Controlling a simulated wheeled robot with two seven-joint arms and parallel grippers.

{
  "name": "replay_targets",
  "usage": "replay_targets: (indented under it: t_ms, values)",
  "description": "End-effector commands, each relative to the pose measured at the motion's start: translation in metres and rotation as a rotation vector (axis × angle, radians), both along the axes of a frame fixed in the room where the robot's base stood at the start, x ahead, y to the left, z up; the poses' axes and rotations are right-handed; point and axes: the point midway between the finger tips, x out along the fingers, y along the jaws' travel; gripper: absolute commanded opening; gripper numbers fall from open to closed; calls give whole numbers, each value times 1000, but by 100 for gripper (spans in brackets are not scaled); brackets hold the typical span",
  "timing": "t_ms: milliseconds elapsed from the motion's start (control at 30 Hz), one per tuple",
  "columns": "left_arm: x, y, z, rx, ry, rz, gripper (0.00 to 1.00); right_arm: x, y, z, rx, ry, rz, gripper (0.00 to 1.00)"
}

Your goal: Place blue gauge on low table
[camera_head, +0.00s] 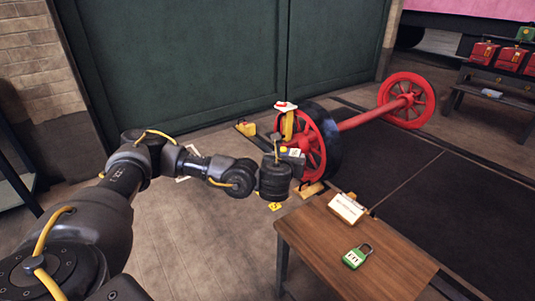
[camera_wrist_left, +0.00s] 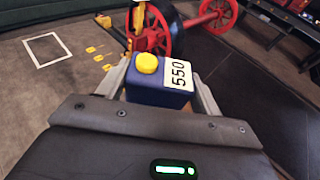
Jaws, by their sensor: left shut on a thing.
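The blue gauge (camera_wrist_left: 150,88) is a blue box with a yellow knob and a white label reading 550. In the left wrist view it sits between the two grey fingers of my left gripper (camera_wrist_left: 161,86), which is shut on it. In the head view my left gripper (camera_head: 287,160) is in the air, just left of and beyond the wooden low table (camera_head: 390,272). The gauge is small and mostly hidden there, with its yellow knob showing. My right gripper is not in view.
A red wheelset (camera_head: 365,118) stands behind the gripper. A shelf (camera_head: 495,93) with red boxes is at the far right.

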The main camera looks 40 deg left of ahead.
Motion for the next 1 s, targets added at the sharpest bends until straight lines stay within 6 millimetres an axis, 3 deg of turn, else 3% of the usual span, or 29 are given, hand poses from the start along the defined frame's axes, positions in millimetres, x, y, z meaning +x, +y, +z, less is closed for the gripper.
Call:
replay_targets:
  t_ms: [100, 500, 700, 1000]
  values:
    - [-10, -34, 12, -6, 0, -84, 30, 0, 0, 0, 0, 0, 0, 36]
    - [-44, -101, 43, -13, 4, -270, 30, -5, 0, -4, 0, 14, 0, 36]
    - [-65, -117, 62, -14, 1, -335, 30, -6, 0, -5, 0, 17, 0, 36]
    - [-77, -119, 73, -3, 0, -361, 30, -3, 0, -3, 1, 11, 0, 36]
